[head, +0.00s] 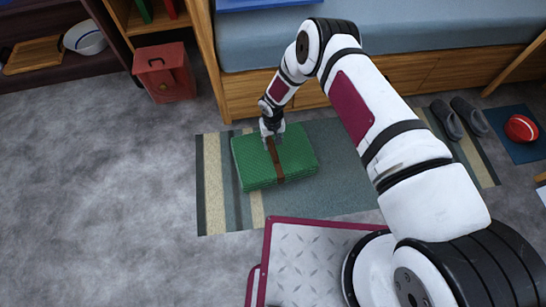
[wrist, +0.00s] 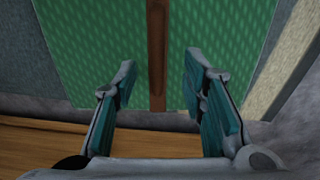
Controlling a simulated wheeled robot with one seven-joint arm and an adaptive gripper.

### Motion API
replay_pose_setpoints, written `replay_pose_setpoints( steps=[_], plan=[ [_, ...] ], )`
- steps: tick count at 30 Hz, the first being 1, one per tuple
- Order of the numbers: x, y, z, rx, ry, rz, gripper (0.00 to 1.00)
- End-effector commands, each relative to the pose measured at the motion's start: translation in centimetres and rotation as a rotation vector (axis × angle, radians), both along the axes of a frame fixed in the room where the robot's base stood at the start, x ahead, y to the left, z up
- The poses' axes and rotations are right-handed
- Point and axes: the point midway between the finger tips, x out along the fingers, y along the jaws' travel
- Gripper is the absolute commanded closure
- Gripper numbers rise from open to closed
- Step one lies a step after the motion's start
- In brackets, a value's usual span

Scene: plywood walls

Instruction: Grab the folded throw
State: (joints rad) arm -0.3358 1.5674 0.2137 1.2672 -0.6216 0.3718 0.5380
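The folded throw (head: 298,155) is a green patterned bundle with a brown strap (head: 275,160) around its middle. It lies on a striped rug beside the bed. My gripper (head: 272,139) is at the throw's far edge, over the strap, in the head view. In the wrist view the throw (wrist: 95,50) fills the upper part, with the strap (wrist: 157,50) running between the fingers. My gripper (wrist: 158,85) is open there, with a finger on each side of the strap. I cannot tell whether the fingertips touch the throw.
The striped rug (head: 345,192) lies under the throw. The bed's wooden base (head: 240,95) stands just behind it. Grey floor is clear at left.

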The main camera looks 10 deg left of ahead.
Motion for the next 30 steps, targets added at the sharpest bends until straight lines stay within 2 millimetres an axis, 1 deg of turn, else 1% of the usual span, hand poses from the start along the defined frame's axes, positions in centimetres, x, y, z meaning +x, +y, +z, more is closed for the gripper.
replay_pose_setpoints(
  steps=[5, 8, 15, 18, 23, 24, 26, 27, 29, 30],
  plan=[
    [0.1, -0.1, -0.8, 0.000, 0.000, 0.000, 0.62],
    [0.1, -0.2, -1.9, 0.000, 0.001, -0.001, 0.62],
    [0.1, -0.3, -5.0, 0.000, 0.000, 0.000, 0.62],
    [0.2, -0.3, -5.4, 0.000, 0.000, -0.001, 0.62],
    [0.2, -0.3, -5.3, -0.001, 0.000, 0.000, 0.62],
    [0.2, -0.3, -5.3, -0.001, 0.000, 0.000, 0.64],
    [0.2, -0.3, -5.3, -0.001, 0.000, 0.000, 0.78],
    [0.2, -0.3, -5.3, -0.001, 0.000, 0.000, 0.87],
    [0.2, -0.3, -5.3, -0.001, 0.000, 0.000, 1.00],
    [0.2, -0.3, -5.3, -0.001, 0.000, 0.000, 1.00]
  ],
)
